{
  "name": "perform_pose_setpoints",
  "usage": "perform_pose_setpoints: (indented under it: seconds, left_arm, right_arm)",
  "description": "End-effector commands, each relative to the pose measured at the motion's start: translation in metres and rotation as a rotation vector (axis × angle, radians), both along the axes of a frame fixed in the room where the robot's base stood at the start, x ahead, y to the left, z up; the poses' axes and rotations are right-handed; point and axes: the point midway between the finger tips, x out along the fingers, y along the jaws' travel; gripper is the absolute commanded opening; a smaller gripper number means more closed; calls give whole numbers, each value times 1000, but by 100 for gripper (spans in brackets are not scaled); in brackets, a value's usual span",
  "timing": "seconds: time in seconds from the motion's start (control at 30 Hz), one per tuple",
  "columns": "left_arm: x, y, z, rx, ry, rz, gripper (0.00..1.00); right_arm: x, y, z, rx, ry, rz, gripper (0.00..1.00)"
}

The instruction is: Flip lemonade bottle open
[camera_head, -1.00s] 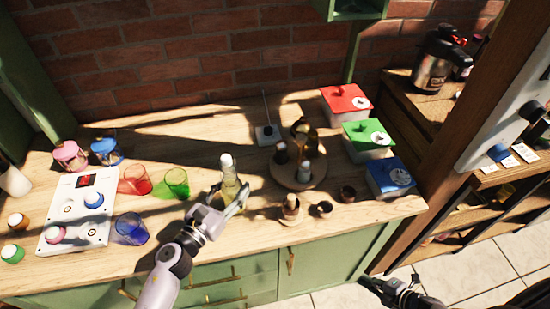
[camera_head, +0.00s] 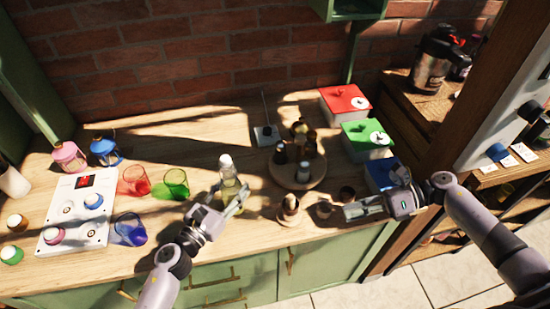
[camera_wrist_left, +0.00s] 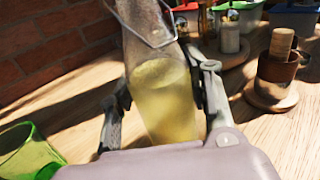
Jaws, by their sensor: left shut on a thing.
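The lemonade bottle (camera_head: 229,185) is clear glass with pale yellow liquid and a whitish stopper (camera_head: 225,162) on top. It stands upright on the wooden counter. My left gripper (camera_head: 224,199) is shut around its body. In the left wrist view the fingers press both sides of the bottle (camera_wrist_left: 165,95), and a wire bail (camera_wrist_left: 150,30) shows near the top edge; the stopper is out of that view. My right gripper (camera_head: 350,211) is over the counter's front right, well apart from the bottle. Its finger gap is hard to make out.
Red (camera_head: 135,181) and green (camera_head: 176,184) glasses stand left of the bottle. A round wooden tray (camera_head: 283,176) with small bottles stands to the right. A wooden cup (camera_head: 289,208) stands between the grippers. Red, green and blue boxes line the right.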

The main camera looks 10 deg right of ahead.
Motion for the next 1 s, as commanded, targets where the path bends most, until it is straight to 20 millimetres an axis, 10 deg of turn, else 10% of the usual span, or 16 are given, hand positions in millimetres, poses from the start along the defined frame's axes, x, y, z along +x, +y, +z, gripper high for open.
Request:
perform_pose_setpoints:
  seconds: [0.5,1.0]
  left_arm:
    - [0,0,0,1,1,0,0]
    - [0,0,0,1,1,1,0]
  right_arm:
    - [74,155,126,343,590,-68,0]
    - [81,198,149,394,741,-52,0]
